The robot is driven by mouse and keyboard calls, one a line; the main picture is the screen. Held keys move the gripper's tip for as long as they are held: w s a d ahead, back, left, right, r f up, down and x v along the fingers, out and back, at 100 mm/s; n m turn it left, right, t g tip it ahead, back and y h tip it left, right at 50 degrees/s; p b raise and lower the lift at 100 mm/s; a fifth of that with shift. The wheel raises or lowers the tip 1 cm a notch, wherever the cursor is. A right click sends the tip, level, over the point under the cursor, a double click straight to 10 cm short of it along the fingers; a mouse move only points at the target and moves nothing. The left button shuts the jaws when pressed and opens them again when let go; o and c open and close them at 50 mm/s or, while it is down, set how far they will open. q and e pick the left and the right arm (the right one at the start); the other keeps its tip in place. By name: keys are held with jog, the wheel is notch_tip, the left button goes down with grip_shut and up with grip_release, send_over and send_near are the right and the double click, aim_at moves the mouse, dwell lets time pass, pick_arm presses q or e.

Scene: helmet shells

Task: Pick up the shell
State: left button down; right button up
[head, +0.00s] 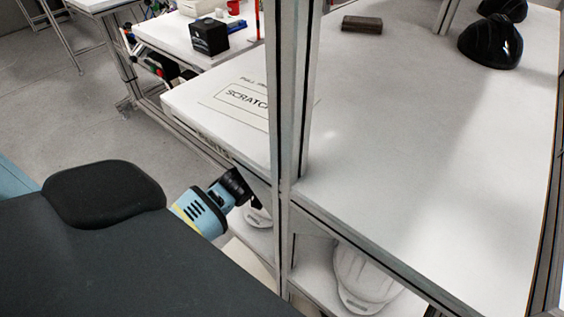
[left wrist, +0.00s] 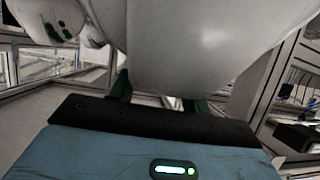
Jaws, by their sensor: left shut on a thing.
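My left gripper (head: 243,187) reaches in below the table top, just left of the upright post. In the left wrist view its dark green fingers (left wrist: 158,93) are shut on a large white shell (left wrist: 190,45), which fills the upper middle of that view. The fingertips are hidden by the shell. In the head view a white shell (head: 257,217) shows just below the gripper, partly hidden by the post; I cannot tell whether it is the held one. Another white shell (head: 362,275) is on the lower shelf to the right. My right gripper is not in view.
The upright post (head: 288,110) stands right beside my left gripper. The white table top (head: 400,150) is largely clear, with a glossy black shell (head: 491,42) and a brown block (head: 362,24) at the back. The lower shelf (head: 312,262) lies under the table.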

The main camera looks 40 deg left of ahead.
pick_arm(q)
notch_tip(320, 180, up, 3)
jog(key=shift+f, duration=0.1)
jog(key=s, duration=1.7)
jog(key=shift+s, duration=0.4)
